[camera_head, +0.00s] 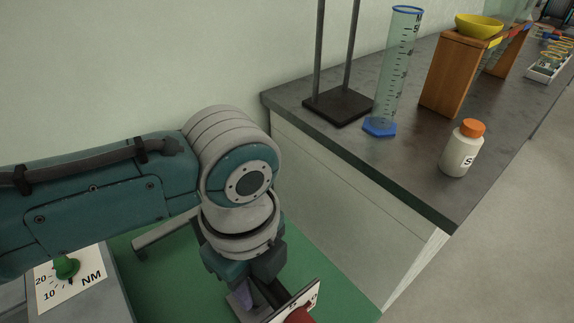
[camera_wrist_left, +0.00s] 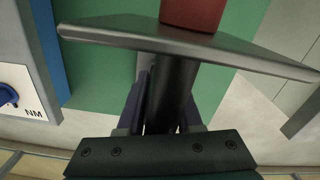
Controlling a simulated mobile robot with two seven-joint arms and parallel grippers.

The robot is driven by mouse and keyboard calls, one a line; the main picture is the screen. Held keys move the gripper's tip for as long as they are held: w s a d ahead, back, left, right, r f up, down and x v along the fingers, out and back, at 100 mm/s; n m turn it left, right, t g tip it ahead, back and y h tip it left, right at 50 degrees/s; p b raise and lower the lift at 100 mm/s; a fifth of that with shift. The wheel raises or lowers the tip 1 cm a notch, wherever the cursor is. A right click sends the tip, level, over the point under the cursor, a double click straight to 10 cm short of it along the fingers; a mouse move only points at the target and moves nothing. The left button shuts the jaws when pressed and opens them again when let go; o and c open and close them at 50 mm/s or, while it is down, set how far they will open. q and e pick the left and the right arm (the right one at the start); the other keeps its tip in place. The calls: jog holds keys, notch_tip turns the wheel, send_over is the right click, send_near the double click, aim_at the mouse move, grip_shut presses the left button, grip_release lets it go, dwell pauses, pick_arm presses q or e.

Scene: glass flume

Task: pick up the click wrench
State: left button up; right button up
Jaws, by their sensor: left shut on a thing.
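My left gripper (camera_head: 246,297) points down over the green surface at the bottom of the head view. In the left wrist view its two fingers (camera_wrist_left: 163,105) are shut on a dark round shaft, which I take to be the click wrench (camera_wrist_left: 176,88). The shaft runs away from the palm under a thin grey plate (camera_wrist_left: 190,36). A red part (camera_wrist_left: 193,14) shows beyond the plate. In the head view a pale marked plate (camera_head: 298,301) and a red end (camera_head: 300,316) show beside the fingers, cut off by the frame's bottom edge.
A pale grey bar (camera_head: 162,233) lies beside the wrist. The dark bench (camera_head: 400,150) at right carries a stand, measuring cylinder (camera_head: 397,70), wooden block (camera_head: 455,80) and white bottle (camera_head: 461,155).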

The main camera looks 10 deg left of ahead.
pick_arm(q)
grip_shut()
dwell(0.8)
